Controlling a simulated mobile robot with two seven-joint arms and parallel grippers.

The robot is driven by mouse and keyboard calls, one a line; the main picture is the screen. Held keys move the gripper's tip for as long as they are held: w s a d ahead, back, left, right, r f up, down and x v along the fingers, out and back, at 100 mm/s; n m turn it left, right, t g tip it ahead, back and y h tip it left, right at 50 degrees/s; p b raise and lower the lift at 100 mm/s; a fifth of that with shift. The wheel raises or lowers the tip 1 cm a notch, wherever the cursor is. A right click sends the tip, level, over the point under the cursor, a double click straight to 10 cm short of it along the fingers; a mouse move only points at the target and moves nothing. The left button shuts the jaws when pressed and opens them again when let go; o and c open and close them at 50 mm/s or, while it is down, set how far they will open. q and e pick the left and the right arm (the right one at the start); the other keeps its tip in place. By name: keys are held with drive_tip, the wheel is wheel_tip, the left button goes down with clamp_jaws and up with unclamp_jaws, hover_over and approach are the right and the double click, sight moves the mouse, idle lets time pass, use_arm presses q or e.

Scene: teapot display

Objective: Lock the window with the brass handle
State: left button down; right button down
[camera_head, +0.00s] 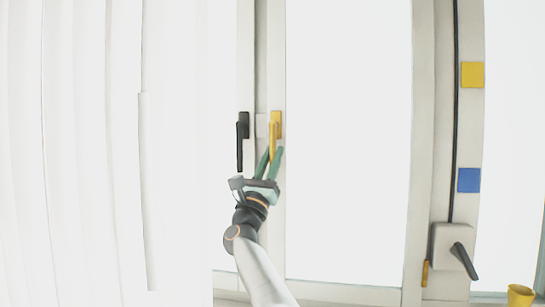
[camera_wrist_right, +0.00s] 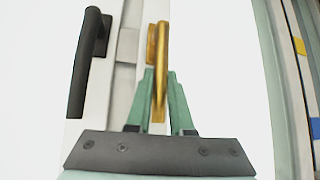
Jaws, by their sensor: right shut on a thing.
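The brass handle (camera_head: 275,128) is on the window frame in the middle of the head view, its lever pointing down. In the right wrist view the brass handle (camera_wrist_right: 161,60) hangs down between the green fingers. My right gripper (camera_head: 270,152) is shut on the lower part of the lever, and it also shows in the right wrist view (camera_wrist_right: 160,85). The window (camera_head: 350,150) right of the handle looks flush with its frame. My left gripper is not in view.
A black handle (camera_head: 241,140) points down just left of the brass one; it also shows in the right wrist view (camera_wrist_right: 85,65). A grey box with a dark crank (camera_head: 462,258) is at right, below yellow (camera_head: 472,75) and blue (camera_head: 469,180) squares. A yellow cup (camera_head: 520,296) stands bottom right.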

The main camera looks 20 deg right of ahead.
drive_tip(key=shift+r, duration=0.2)
drive_tip(key=c, duration=0.8)
unclamp_jaws()
drive_tip(key=shift+f, duration=0.15)
drive_tip(key=shift+f, duration=0.1)
drive_tip(key=shift+s+a+f, duration=0.25)
drive_tip(key=shift+a+f, duration=0.15)
drive_tip(key=shift+f, duration=0.1)
drive_tip(key=b+v, duration=0.1)
drive_tip(key=v, duration=0.5)
drive_tip(key=shift+s+r, duration=0.1)
